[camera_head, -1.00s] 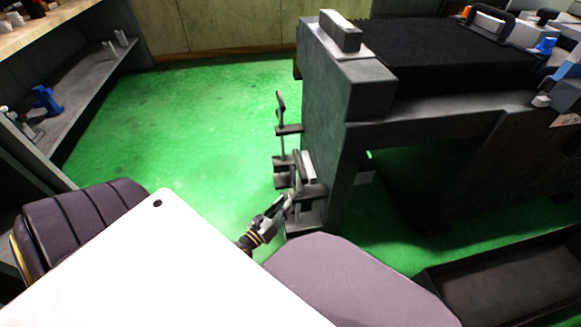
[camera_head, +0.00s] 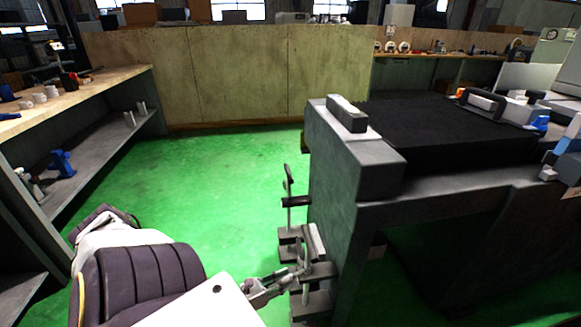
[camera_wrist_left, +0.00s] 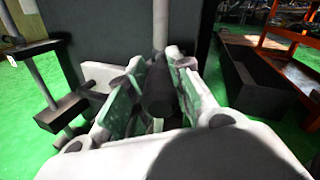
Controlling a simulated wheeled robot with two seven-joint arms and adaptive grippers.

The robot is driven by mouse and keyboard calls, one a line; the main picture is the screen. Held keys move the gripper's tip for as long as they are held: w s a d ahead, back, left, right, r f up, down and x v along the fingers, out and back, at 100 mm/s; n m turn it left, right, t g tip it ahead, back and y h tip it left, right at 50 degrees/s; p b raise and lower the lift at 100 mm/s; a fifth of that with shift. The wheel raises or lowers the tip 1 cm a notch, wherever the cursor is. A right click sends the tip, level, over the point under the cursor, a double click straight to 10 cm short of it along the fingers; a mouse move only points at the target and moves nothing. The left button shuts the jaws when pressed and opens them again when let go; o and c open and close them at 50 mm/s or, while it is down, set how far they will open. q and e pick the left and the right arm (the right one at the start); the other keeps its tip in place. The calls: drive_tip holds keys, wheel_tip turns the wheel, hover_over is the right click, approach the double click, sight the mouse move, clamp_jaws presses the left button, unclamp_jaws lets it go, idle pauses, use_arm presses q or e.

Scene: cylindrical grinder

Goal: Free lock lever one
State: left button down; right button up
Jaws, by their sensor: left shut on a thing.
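Lock levers with dark brackets and thin upright rods stand on the end face of the grey machine base (camera_head: 345,210) in the head view. The far lever (camera_head: 288,180) stands upright. My left gripper (camera_head: 298,274) is at the near lever assembly, low on the end face. In the left wrist view, my left gripper's fingers (camera_wrist_left: 158,100) are shut around a dark round lever part (camera_wrist_left: 158,88). The other lever assembly (camera_wrist_left: 62,112) shows at left there, apart from the fingers. I cannot tell which lever is number one. My right gripper is not in view.
A shelf bench (camera_head: 95,140) stands on the left. Open green floor (camera_head: 220,165) lies between it and the machine. A wooden partition (camera_head: 235,75) closes the back. A dark open trough (camera_wrist_left: 250,90) shows at right in the wrist view.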

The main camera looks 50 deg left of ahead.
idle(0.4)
use_arm(q)
drive_tip(key=c, duration=1.2)
unclamp_jaws()
drive_tip(key=shift+c, duration=0.2)
drive_tip(key=shift+s+a, duration=0.1)
drive_tip(key=v, duration=1.1)
drive_tip(key=shift+s, duration=0.4)
drive_tip(key=shift+s+a, duration=0.15)
drive_tip(key=shift+a, duration=0.05)
